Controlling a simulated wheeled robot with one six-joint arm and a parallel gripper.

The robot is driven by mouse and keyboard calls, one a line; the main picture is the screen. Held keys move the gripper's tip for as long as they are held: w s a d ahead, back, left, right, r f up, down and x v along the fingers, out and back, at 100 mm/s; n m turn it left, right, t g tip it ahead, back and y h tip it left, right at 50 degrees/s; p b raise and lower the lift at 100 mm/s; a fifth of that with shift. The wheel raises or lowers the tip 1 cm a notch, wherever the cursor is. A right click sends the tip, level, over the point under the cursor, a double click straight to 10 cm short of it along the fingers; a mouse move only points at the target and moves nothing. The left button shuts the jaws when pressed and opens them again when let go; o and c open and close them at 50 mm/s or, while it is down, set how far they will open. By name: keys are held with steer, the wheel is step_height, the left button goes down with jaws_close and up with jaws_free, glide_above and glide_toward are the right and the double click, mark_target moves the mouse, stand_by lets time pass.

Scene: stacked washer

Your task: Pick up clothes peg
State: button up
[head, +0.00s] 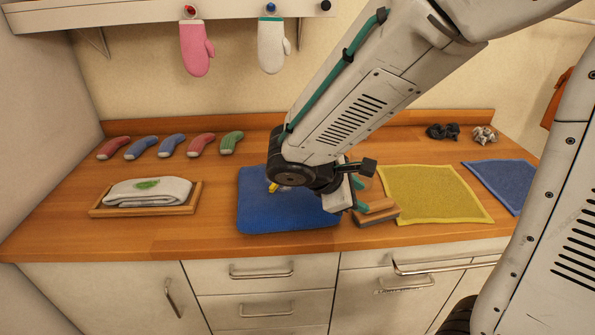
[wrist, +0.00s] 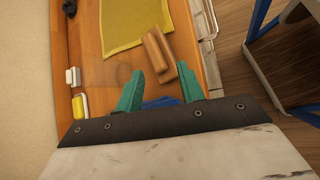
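A brown wooden item of two long pieces (wrist: 158,54) lies beyond my fingertips in the wrist view. In the head view this wooden item (head: 377,212) has a grey lower side and lies right of the blue mat (head: 255,212). In the head view my gripper (head: 358,194) hangs over the mat's right edge, close to the wooden item. My arm hides part of the mat.
A yellow cloth (head: 432,193) and a blue cloth (head: 505,184) lie to the right. Dark socks (head: 443,131) lie behind. A wooden tray (head: 101,211) with a folded towel and several small socks (head: 171,146) are at left. A yellow-and-white item (wrist: 79,106) stands near the wall.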

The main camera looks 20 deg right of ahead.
mark_target(309, 194)
steer(key=w+a+f+n+t, duration=0.1)
steer(key=w+a+n+t, duration=0.1)
steer(key=w+n, duration=0.1)
steer(key=w+a+f+n+t, duration=0.1)
steer(key=w+a+n+t, duration=0.1)
steer(key=w+n, duration=0.2)
steer(key=w+a+f+n+t, duration=0.2)
steer(key=w+n, duration=0.1)
steer(key=w, duration=0.1)
steer(key=shift+w+n+t+h, duration=0.3)
steer(key=shift+w+n, duration=0.1)
steer(key=w+a+n+t, duration=0.1)
steer(key=w+a+n+t+y, duration=0.1)
steer(key=w+n, duration=0.1)
steer(key=w+a+r+n+t+y, duration=0.1)
steer(key=n, duration=0.1)
steer(key=shift+w+a, duration=0.25)
steer(key=shift+w, duration=0.1)
steer(key=x, duration=0.7)
steer(key=shift+w+d+r, duration=0.1)
steer(key=shift+w+d, duration=0.2)
steer(key=shift+d, duration=0.05)
steer(key=shift+c, duration=0.4)
jaws_close()
